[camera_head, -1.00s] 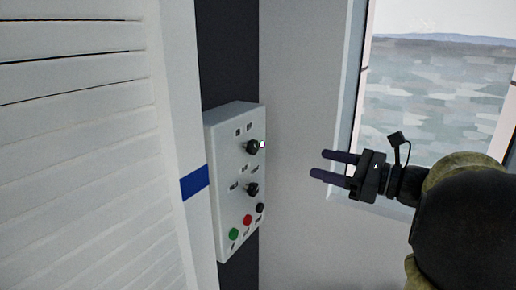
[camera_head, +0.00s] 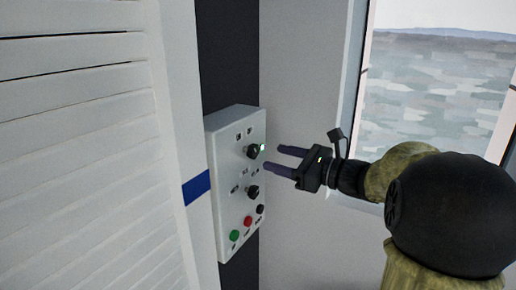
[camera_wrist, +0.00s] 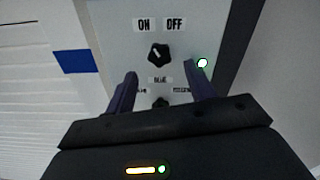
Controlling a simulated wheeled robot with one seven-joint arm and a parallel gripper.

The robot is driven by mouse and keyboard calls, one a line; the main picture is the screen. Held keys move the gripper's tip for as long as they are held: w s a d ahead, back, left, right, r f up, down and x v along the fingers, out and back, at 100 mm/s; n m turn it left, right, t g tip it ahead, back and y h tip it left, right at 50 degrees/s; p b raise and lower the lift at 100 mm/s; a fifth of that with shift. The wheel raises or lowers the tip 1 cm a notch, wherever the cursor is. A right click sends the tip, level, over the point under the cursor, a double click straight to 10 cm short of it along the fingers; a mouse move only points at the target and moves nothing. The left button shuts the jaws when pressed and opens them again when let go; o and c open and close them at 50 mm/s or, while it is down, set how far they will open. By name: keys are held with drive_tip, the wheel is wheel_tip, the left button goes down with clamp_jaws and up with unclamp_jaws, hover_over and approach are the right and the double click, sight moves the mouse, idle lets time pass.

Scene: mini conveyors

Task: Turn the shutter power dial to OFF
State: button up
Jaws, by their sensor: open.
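The shutter control box (camera_head: 222,205) is a white panel on the dark wall strip. Its upper black dial (camera_head: 253,151) sits below two labels, with a lit green lamp (camera_head: 262,147) to its right. In the wrist view the dial (camera_wrist: 158,54) is below the ON label (camera_wrist: 144,25) and the OFF label (camera_wrist: 174,24); its pointer looks tilted up-left toward ON. My gripper (camera_head: 272,158) is open and empty, just right of the box, fingers toward the dial. In the wrist view my gripper (camera_wrist: 160,70) has one finger on each side, below the dial, apart from it.
A lower black dial (camera_head: 252,192), a green button (camera_head: 234,235), a red button (camera_head: 248,221) and a black button (camera_head: 260,209) are on the same box. A white slatted shutter (camera_head: 80,150) stands at the left. A window (camera_head: 440,90) is at the right.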

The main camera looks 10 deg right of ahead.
sight(256, 152)
drive_tip(key=p+x, duration=0.1)
drive_tip(key=x, duration=0.5)
drive_tip(key=shift+w+a, duration=0.2)
drive_tip(key=shift+a, duration=0.05)
drive_tip(key=shift+c, duration=0.2)
drive_tip(key=shift+p, duration=0.3)
drive_tip(key=c, duration=0.9)
